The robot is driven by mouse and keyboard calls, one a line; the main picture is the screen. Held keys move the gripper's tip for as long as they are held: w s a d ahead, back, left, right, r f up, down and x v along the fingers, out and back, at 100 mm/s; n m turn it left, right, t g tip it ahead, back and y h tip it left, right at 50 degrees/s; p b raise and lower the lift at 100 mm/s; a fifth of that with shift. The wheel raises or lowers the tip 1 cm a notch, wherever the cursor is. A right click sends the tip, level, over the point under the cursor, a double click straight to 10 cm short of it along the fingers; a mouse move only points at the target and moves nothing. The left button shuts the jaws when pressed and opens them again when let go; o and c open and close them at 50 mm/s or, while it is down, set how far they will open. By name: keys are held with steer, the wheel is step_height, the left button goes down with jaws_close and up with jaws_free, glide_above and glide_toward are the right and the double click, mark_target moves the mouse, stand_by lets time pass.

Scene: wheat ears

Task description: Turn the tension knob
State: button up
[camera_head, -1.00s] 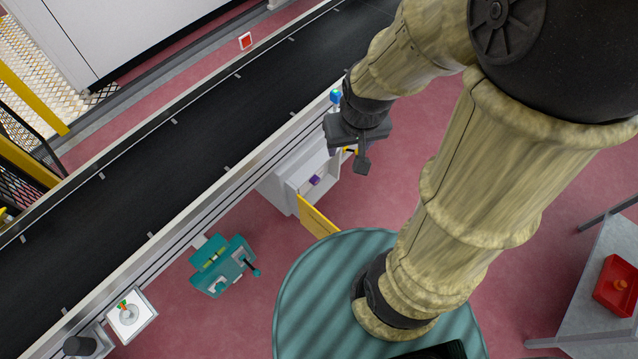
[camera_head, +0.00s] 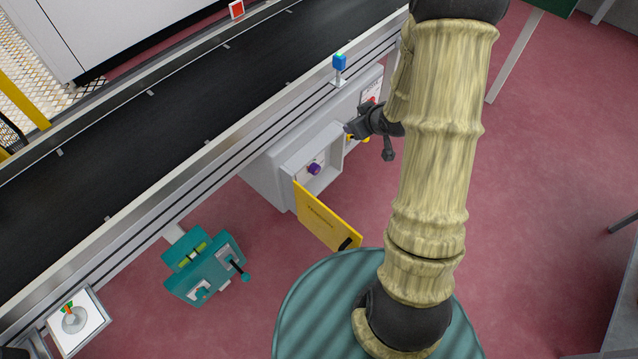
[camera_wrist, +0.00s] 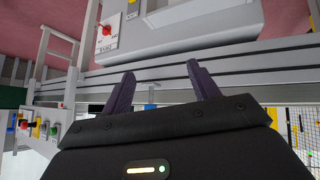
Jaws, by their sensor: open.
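A purple knob (camera_head: 314,169) sits inside a grey box (camera_head: 270,178) on the conveyor's side. The box's yellow door (camera_head: 327,218) hangs open. No label for the tension knob is readable. My gripper (camera_head: 370,143) is right of and above the purple knob in the head view, beside the grey cabinet's right part, apart from the purple knob. In the wrist view my gripper (camera_wrist: 162,86) has its two dark fingers spread with nothing between them. The purple knob cannot be made out there. A red knob (camera_wrist: 107,30) on a grey panel shows at the upper left of the wrist view.
The black conveyor (camera_head: 190,125) runs diagonally behind the cabinet. A blue-topped post (camera_head: 339,66) stands on its rail. A teal box (camera_head: 205,267) with a lever is at the lower left. Red floor is open at right.

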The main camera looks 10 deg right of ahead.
mark_target(318, 172)
steer(key=s+f+n+t+y+b, duration=0.1)
steer(key=f+t+y+b, duration=0.2)
steer(key=f+b, duration=0.9)
steer(key=s+d+f+n+t+y+b, duration=0.1)
steer(key=f+y+b, duration=0.5)
steer(key=f, duration=1.9)
steer(key=s+t+b, duration=0.1)
steer(key=t+b, duration=0.1)
steer(key=b, duration=0.4)
steer(key=shift+d, duration=0.2)
steer(key=shift+s, duration=0.1)
steer(key=b+x, duration=0.7)
steer(key=x, duration=0.9)
steer(key=shift+a, duration=0.15)
steer(key=shift+w+a+r, duration=0.2)
steer(key=shift+w+a, duration=0.2)
steer(key=shift+w, duration=0.1)
steer(key=c, duration=1)
